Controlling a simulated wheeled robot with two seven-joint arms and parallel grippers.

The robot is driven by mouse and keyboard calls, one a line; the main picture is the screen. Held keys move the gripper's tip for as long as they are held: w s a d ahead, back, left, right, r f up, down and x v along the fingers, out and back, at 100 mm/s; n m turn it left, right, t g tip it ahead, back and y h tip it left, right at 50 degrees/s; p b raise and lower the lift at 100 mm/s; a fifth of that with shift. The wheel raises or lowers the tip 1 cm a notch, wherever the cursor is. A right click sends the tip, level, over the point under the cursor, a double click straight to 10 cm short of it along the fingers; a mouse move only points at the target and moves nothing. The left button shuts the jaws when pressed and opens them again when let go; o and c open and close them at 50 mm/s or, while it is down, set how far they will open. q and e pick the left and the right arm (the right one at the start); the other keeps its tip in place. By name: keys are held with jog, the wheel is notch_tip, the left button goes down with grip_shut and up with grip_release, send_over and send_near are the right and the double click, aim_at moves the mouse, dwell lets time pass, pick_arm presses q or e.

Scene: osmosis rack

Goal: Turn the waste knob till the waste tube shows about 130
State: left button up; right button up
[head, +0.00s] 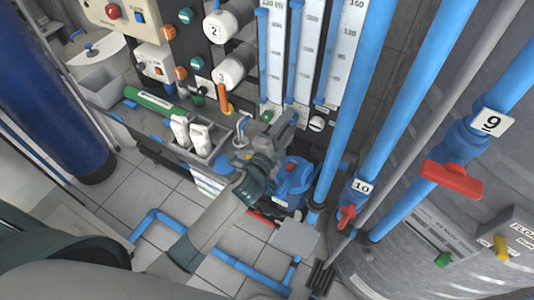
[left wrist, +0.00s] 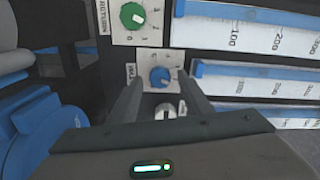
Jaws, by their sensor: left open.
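The left wrist view shows a row of three knobs: a green knob (left wrist: 132,16) labelled RETURN, a blue knob (left wrist: 160,77) on a white plate, and a pale grey knob (left wrist: 165,110). I cannot read for sure which is the waste knob. My left gripper (left wrist: 161,82) is open, its fingers on either side of the blue knob with gaps visible. In the head view my left gripper (head: 286,124) is below the flow tubes and hides the blue knob. The green knob (head: 267,117) and pale knob (head: 317,124) flank it. The scaled tubes (head: 309,40) stand above; their readings are unclear. My right gripper is not seen.
A thick blue pipe (head: 352,100) runs close to the right of the gripper. A blue pump (head: 293,183) sits below. A grey tray (head: 194,152) with white bottles is at the left. Valve 10 (head: 346,216) with a red handle is at the lower right.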

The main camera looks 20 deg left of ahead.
pick_arm(q)
jog(key=s+a+b, duration=0.3)
jog(key=s+b, duration=0.1)
jog(key=s, duration=1.2)
jog(key=shift+b, duration=0.4)
jog(key=s+a+f+n+g+y+b, duration=0.1)
jog(key=s+a+f+n+g, duration=0.15)
jog(key=f, duration=1.15)
jog(key=s+a+f+n+g, duration=0.1)
jog(key=s+f+n+g, duration=0.15)
jog(key=f, duration=1.15)
jog(key=s+a+f+n+g+y+b, duration=0.1)
jog(key=s+a+f+n+g, duration=0.15)
jog(key=f, duration=1.15)
jog(key=s+a+f+n+g+y, duration=0.15)
jog(key=s+f+n+g, duration=0.3)
jog(key=s+f, duration=1.2)
jog(key=s+a+f+n+g, duration=0.1)
jog(key=s+f, duration=0.3)
jog(key=s, duration=0.4)
jog(key=s+a+f+n+g+b, duration=0.1)
jog(key=s+f+n+g, duration=0.1)
jog(key=s, duration=0.7)
notch_tip(320, 180, down, 2)
jog(key=shift+f+n+g, duration=0.1)
jog(key=shift+n+g, duration=0.2)
jog(key=shift+g, duration=0.5)
